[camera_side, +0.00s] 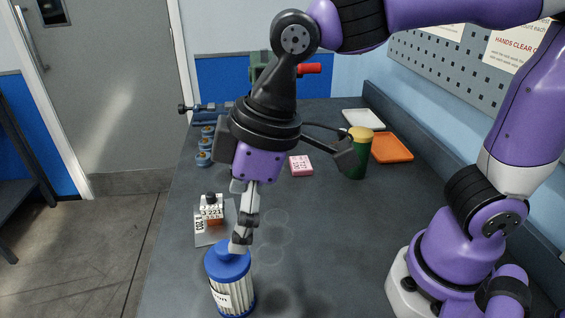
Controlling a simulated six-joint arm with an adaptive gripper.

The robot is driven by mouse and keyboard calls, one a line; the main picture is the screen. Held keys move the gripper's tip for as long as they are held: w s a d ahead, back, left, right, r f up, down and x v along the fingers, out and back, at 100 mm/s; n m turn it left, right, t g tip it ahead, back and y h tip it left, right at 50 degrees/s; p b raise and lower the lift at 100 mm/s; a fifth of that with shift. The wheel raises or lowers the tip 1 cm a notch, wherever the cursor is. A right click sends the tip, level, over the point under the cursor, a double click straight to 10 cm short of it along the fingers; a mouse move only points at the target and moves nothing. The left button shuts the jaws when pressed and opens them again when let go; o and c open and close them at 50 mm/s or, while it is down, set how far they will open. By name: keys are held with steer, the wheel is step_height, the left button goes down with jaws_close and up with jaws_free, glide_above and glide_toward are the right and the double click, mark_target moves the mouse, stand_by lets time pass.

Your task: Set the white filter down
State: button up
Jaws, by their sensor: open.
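The white filter (233,299) is a white ribbed cylinder with blue end caps and a dark-lettered label. It stands upright on the grey bench at the front, near the bottom edge of the view. My gripper (240,243) is open and points down, with its fingertips at the blue top cap (226,258) of the filter. From this side I cannot tell whether the fingers touch the cap. The bench (310,230) shows faint ring outlines just behind and to the right of the filter.
A small labelled block with a dark knob (211,210) stands on a metal plate (205,238) behind the filter. A pink box (300,166), a green tan-topped cylinder (356,160), an orange tray (393,148) and a white tray (363,119) stand farther back. The middle of the bench is clear.

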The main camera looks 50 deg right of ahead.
steer(key=s+d+m+t+h, duration=0.2)
steer(key=d+m, duration=0.7)
steer(key=d, duration=0.8)
steer(key=shift+s+d+t+h, duration=0.3)
steer(key=shift+s+t, duration=0.2)
steer(key=shift+w+r, duration=0.1)
steer(key=shift+r, duration=0.05)
